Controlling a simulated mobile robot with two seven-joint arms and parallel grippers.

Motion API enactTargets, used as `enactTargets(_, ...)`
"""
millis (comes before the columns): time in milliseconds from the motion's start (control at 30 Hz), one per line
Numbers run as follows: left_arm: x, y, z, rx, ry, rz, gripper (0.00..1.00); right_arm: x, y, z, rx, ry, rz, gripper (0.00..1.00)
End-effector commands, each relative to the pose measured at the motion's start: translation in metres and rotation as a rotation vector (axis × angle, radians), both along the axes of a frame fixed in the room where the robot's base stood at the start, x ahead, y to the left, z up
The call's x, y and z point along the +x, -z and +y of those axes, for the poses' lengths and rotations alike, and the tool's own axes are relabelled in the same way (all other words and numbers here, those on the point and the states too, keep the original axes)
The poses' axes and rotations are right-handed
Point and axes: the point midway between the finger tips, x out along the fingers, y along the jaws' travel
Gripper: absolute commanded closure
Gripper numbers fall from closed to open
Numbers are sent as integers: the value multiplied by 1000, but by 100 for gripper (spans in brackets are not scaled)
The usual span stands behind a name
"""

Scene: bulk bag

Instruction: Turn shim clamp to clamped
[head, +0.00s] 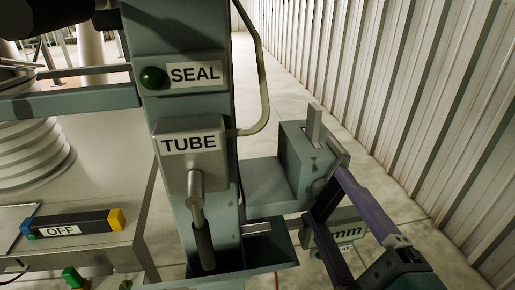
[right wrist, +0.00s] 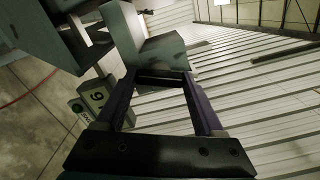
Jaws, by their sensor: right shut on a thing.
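A grey block with an upright flat bar, which looks like the shim clamp (head: 297,150), stands right of the column on a grey bracket. In the right wrist view, a grey block (right wrist: 148,56) lies just beyond my fingertips. My right gripper (head: 326,195) reaches in from the lower right, with its purple and dark fingers at the block's right side. In the right wrist view, the gripper (right wrist: 160,78) has its fingers apart, with a dark bar (right wrist: 162,80) between the tips. It is shut on this bar, seemingly the clamp's handle. Its exact turn is hard to see. My left gripper does not show.
The column carries a SEAL panel (head: 194,74) with a green button and a TUBE panel (head: 189,143) with a lever (head: 200,220). A label ending in "mm" (head: 345,232) sits behind my right fingers. An OFF switch (head: 72,224) is at lower left. A corrugated wall (head: 400,80) bounds the right.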

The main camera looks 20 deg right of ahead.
Motion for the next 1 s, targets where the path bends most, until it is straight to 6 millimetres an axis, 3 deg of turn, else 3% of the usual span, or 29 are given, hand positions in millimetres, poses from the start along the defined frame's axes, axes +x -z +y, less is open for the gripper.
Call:
enactTargets(500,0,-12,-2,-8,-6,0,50,0,-1,0,-330,1,77,86)
enactTargets(1000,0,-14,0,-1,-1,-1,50,0,-1,0,-395,1,93,86)
